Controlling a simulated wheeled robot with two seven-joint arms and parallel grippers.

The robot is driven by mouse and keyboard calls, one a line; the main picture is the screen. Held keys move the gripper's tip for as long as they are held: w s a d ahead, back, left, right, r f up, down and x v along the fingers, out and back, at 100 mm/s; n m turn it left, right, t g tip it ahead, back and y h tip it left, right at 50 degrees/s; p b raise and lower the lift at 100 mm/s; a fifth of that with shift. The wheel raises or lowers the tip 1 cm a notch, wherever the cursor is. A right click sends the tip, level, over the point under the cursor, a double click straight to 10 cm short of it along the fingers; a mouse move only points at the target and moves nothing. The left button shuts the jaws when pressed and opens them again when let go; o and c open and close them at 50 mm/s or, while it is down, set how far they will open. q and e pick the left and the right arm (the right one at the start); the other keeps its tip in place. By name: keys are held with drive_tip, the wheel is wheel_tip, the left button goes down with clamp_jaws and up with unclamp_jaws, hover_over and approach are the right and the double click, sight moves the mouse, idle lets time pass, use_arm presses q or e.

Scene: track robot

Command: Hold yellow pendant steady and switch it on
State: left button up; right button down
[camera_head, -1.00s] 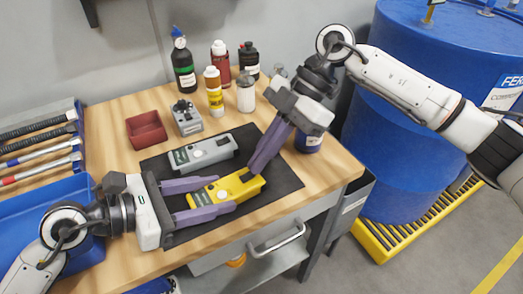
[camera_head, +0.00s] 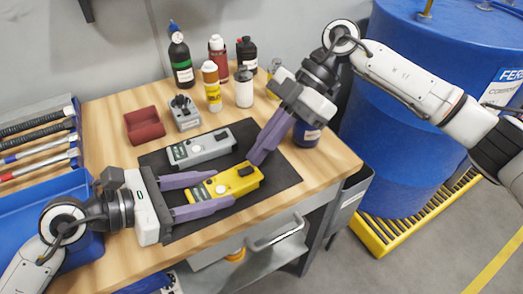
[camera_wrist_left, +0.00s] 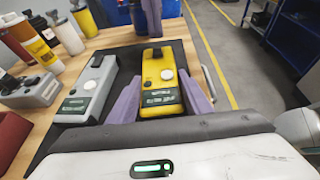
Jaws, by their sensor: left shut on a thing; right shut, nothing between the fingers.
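Whether the screen is lit is unclear.
A grey pendant (camera_head: 203,149) lies behind the yellow one on the mat. A grey device (camera_head: 185,114), a red bin (camera_head: 145,126) and several bottles stand at the back of the wooden table. A blue drum (camera_head: 410,110) is at the right.

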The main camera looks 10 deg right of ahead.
use_arm(q)
drive_tip(key=shift+a+f, duration=0.15)
drive_tip(key=shift+f, duration=0.2)
use_arm(e)
drive_tip(key=shift+r, duration=0.1)
drive_tip(key=shift+r, duration=0.25)
drive_tip(key=v, duration=1.2)
drive_tip(key=shift+r, duration=0.35)
drive_tip(key=shift+d, duration=0.15)
use_arm(q)
drive_tip(key=o, duration=1.5)
use_arm(e)
drive_tip(key=shift+w, duration=0.1)
use_arm(q)
drive_tip(key=shift+r, duration=0.15)
